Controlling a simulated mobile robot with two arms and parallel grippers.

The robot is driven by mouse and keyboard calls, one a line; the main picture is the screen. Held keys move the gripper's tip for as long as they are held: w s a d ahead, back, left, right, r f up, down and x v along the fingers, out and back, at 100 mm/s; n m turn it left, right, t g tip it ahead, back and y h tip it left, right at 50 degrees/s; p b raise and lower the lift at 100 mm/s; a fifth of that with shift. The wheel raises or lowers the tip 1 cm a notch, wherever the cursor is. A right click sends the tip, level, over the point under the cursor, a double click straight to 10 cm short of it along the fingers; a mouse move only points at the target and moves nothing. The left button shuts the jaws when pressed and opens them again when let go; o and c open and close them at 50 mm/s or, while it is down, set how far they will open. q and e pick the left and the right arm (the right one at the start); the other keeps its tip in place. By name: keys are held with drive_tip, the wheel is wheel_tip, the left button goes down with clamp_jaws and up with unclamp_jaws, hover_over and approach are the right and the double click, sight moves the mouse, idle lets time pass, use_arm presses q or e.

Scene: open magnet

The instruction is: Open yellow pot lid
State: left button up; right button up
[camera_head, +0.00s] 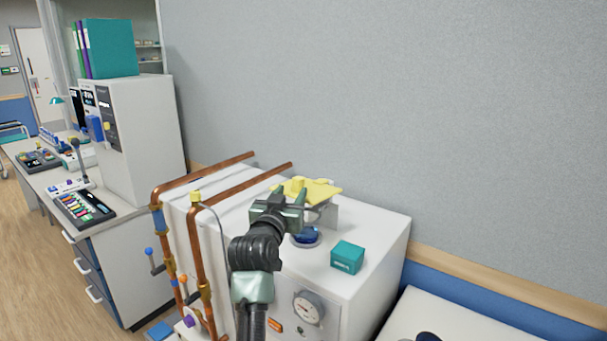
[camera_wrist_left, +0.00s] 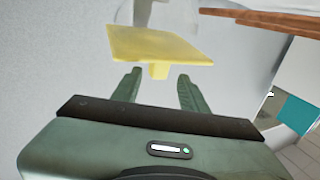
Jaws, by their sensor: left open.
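The yellow pot lid (camera_head: 322,189) is a flat yellow plate over a pale grey body (camera_head: 328,214) on top of the white cabinet. My arm partly hides that body. In the left wrist view the lid (camera_wrist_left: 160,42) shows as a plate with a small yellow tab (camera_wrist_left: 159,71) sticking out towards me. My left gripper (camera_head: 284,203) is open and empty, close to the lid. My right gripper is not in view.
Copper pipes (camera_head: 205,177) run along the left of the white cabinet (camera_head: 384,240). A teal box (camera_head: 347,257) and a dark blue round part (camera_head: 306,237) sit on its top. A grey wall (camera_head: 400,110) stands behind. The cabinet's right top is clear.

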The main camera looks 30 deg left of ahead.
sight(296, 189)
use_arm(q)
drive_tip(key=w, duration=0.2)
drive_tip(key=w+a+f, duration=0.1)
drive_tip(key=p+x, duration=0.1)
drive_tip(key=x, duration=0.1)
drive_tip(key=shift+w+a, duration=0.15)
drive_tip(key=shift+w, duration=0.2)
drive_tip(key=shift+w+a+r+p, duration=0.15)
drive_tip(key=shift+w+r+p, duration=0.1)
drive_tip(key=shift+w+p, duration=0.3)
drive_tip(key=shift+w+a+f, duration=0.1)
drive_tip(key=shift+w, duration=0.3)
drive_tip(key=shift+w+a+f, duration=0.1)
drive_tip(key=shift+w+a, duration=0.05)
drive_tip(key=shift+w, duration=0.25)
drive_tip(key=shift+w+a+f, duration=0.1)
drive_tip(key=shift+w+a, duration=0.05)
drive_tip(key=shift+w, duration=0.15)
drive_tip(key=shift+s, duration=0.1)
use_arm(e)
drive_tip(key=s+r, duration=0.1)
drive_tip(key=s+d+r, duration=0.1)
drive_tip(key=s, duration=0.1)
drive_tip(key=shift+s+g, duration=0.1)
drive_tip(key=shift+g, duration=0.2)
